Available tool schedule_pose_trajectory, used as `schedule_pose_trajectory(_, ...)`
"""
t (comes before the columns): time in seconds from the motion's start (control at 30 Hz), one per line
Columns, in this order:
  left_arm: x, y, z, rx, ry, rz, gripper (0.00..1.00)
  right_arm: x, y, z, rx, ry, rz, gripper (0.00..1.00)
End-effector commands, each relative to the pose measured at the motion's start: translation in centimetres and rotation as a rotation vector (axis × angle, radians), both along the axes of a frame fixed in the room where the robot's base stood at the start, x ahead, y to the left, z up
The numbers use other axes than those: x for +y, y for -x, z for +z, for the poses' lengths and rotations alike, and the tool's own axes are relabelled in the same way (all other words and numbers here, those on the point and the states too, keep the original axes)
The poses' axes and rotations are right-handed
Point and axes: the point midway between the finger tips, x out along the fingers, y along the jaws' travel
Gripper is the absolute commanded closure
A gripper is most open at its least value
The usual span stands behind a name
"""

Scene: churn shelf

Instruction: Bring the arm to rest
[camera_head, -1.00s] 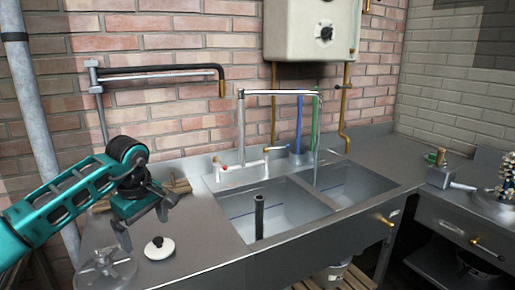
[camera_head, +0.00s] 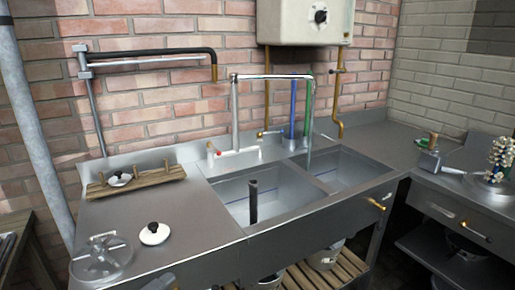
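Neither of my grippers shows in the head view now, and no part of my arms is clearly in sight. The counter (camera_head: 190,222) in front is steel, with a double sink set into it. A white lid with a black knob (camera_head: 154,233) lies on the counter left of the sink. A wooden rack with upright pegs (camera_head: 160,180) stands behind it against the wall, with another small white lid with a dark knob (camera_head: 119,179) at it.
A clear round dish-like part (camera_head: 101,258) lies at the counter's front left. A dark upright tube (camera_head: 253,202) stands in the left basin (camera_head: 285,191). A tall faucet (camera_head: 235,115) rises behind. A grey pole (camera_head: 35,135) stands at left. A slatted lower shelf (camera_head: 310,276) holds pots.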

Motion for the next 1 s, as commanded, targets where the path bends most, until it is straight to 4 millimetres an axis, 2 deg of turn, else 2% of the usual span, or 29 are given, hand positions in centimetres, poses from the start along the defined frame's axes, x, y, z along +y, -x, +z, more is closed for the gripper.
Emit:
schedule_pose_trajectory(0.03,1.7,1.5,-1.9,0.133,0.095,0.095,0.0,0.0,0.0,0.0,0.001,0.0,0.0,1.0)
schedule_pose_trajectory(0.2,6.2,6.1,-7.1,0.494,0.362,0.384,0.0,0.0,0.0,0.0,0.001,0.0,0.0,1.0)
schedule_pose_trajectory(0.43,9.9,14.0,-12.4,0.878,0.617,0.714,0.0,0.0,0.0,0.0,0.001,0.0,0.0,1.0)
schedule_pose_trajectory(0.5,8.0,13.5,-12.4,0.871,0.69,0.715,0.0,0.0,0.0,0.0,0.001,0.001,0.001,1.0)
schedule_pose_trajectory(0.8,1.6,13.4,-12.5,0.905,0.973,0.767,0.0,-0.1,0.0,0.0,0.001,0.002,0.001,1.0)
schedule_pose_trajectory(0.97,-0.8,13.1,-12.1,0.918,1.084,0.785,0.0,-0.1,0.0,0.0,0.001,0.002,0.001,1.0)
schedule_pose_trajectory(1.0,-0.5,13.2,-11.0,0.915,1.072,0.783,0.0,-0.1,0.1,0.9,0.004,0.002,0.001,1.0)
